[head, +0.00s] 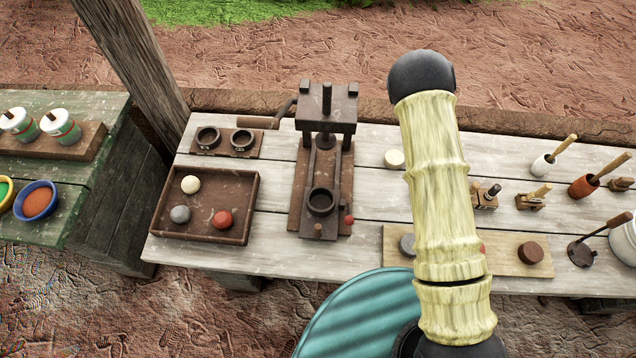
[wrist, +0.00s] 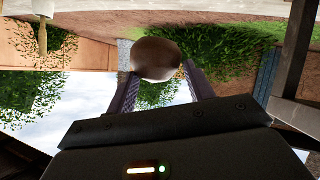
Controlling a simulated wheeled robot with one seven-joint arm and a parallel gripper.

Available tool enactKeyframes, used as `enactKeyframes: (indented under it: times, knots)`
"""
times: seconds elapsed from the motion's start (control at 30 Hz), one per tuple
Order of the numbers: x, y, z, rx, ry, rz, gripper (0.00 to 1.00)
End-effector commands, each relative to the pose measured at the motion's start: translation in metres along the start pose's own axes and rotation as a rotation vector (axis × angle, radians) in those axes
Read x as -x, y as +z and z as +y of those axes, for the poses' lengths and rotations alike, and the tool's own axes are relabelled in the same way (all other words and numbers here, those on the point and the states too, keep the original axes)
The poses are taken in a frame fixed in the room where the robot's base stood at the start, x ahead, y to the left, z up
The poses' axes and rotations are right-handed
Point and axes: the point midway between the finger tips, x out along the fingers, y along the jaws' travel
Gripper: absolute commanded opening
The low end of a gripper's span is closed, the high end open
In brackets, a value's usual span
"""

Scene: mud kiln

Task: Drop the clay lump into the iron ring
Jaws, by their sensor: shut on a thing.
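The head view does not show the gripper; my arm rises in front of the bench there. A dark iron ring (head: 321,202) lies on the base board of the press, in front of the press frame. Two more dark rings (head: 208,137) (head: 243,140) sit on a small board at the back left. I cannot tell from the wrist view how far the lump is from any ring.
The press (head: 327,108) has a side handle (head: 258,122). A brown tray (head: 160,236) holds cream, grey and red balls. A pale disc (head: 394,159) lies behind my arm. A light board (head: 460,268) carries discs, partly hidden by my arm.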

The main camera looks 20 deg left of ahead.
Motion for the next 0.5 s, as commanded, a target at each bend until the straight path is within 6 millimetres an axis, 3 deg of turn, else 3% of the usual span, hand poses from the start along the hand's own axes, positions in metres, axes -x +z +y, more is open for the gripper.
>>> enactKeyframes:
  times: [0.1, 0.2, 0.5]
  knots:
    - [-0.003, -0.025, -0.049, -0.011, 0.003, 0.004, 0.24]
    - [0.002, -0.037, -0.089, -0.020, 0.021, -0.007, 0.24]
    - [0.041, -0.046, -0.197, -0.047, 0.073, -0.031, 0.24]
